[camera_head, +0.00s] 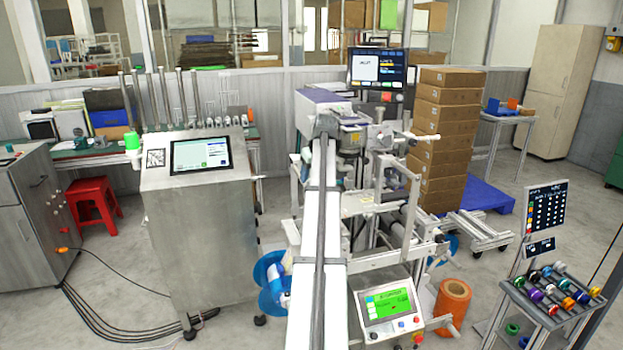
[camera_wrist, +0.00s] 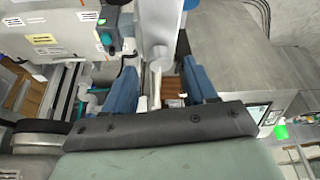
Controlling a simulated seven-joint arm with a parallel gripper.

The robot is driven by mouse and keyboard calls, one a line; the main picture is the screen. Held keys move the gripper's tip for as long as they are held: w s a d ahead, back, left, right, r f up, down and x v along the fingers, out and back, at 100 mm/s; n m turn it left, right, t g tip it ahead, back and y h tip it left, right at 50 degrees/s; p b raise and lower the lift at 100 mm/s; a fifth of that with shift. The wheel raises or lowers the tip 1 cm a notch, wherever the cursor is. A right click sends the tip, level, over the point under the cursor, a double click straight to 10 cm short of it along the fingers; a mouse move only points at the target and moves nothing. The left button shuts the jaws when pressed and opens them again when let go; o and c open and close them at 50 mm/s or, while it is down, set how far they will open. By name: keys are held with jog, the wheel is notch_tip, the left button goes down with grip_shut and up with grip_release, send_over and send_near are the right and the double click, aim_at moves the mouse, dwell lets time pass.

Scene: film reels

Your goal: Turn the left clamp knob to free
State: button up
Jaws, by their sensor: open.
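My gripper (camera_wrist: 160,68) shows in the wrist view as two blue fingers standing apart, joined to a dark bolted bar. They are open. A pale narrow part (camera_wrist: 155,80) shows between them; I cannot tell if it lies between the fingers or beyond them. In the head view, a blue-flanged reel (camera_head: 270,272) is low on the left side of the packaging machine (camera_head: 380,215). I cannot make out the left clamp knob or its setting in either view. I cannot pick out my gripper in the head view.
A steel cabinet with a screen (camera_head: 200,210) stands left of the machine. A lit control panel (camera_head: 388,305) is at the machine's front. An orange roll (camera_head: 453,303) stands on the floor. A cart of coloured parts (camera_head: 550,298) is at right. Dark cables cross the floor at left.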

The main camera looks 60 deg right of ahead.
jog(key=v, duration=1.1)
jog(key=shift+s+r, duration=0.2)
jog(key=shift+r, duration=0.15)
jog(key=shift+a+f, duration=0.1)
jog(key=shift+a, duration=0.05)
